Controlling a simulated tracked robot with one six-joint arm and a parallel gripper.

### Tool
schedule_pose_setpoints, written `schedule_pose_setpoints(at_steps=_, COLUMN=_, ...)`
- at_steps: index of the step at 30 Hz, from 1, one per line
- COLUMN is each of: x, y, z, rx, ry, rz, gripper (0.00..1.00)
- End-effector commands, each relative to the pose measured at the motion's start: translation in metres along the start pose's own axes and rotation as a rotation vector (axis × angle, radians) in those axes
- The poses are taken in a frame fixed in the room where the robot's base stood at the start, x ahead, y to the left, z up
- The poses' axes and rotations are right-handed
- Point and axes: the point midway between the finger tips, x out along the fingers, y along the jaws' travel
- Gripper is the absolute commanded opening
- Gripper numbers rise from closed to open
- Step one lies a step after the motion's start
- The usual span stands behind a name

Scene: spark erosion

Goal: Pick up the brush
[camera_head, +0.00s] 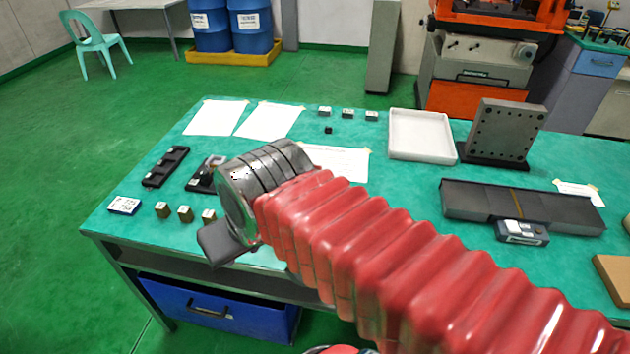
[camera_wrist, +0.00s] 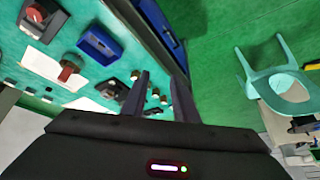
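I cannot make out the brush for certain in either view. My arm, with its red bellows and grey wrist, covers the middle of the table in the head view and may hide it.
A white tray (camera_head: 421,136), a drilled angle plate (camera_head: 504,130) and a long dark block (camera_head: 480,203) occupy the right half. A black rack (camera_head: 166,167) and small brass blocks (camera_head: 185,213) lie at left. Paper sheets (camera_head: 216,117) lie at the back. A blue drawer (camera_head: 215,308) is below.

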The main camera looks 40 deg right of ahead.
Motion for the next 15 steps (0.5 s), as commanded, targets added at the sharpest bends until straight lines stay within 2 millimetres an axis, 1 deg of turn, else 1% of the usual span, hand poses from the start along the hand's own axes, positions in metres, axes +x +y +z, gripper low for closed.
schedule_pose_setpoints(at_steps=1, x=0.0, y=0.009, z=-0.007, rx=0.045, ry=-0.009, rz=0.007, gripper=0.27)
schedule_pose_setpoints(at_steps=8, x=0.003, y=0.031, z=-0.05, rx=0.323, ry=-0.058, rz=0.04, gripper=0.27)
schedule_pose_setpoints(at_steps=15, x=0.014, y=0.064, z=-0.097, rx=0.65, ry=-0.105, rz=0.083, gripper=0.27)
